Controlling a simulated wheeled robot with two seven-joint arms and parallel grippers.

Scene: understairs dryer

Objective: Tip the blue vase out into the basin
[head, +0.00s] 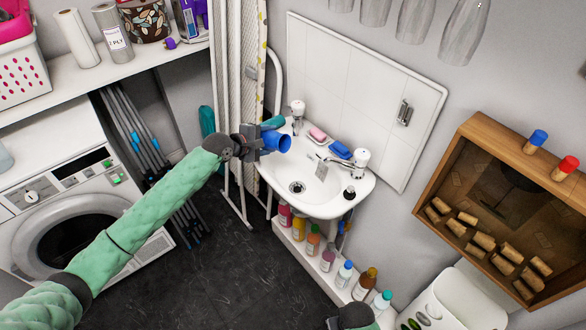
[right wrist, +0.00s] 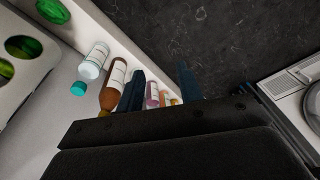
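The blue vase (head: 277,141) is in the head view, lying roughly on its side with its open mouth to the right, near the left rim of the white basin (head: 330,194). My left gripper (head: 262,141) is shut on its left part; the fingers hide some of it. No contents or pouring show. The basin has a drain, two taps and a pink and a blue item on its back ledge. My right gripper (right wrist: 160,92) is open and empty in the right wrist view, its two dark fingers apart.
Several bottles (head: 345,274) stand on a low shelf under the basin. A wooden cabinet (head: 496,200) with corks is at the right, and a washing machine (head: 75,225) at the left. A drying rack and curtain stand behind my left gripper. The dark floor (head: 215,275) is clear.

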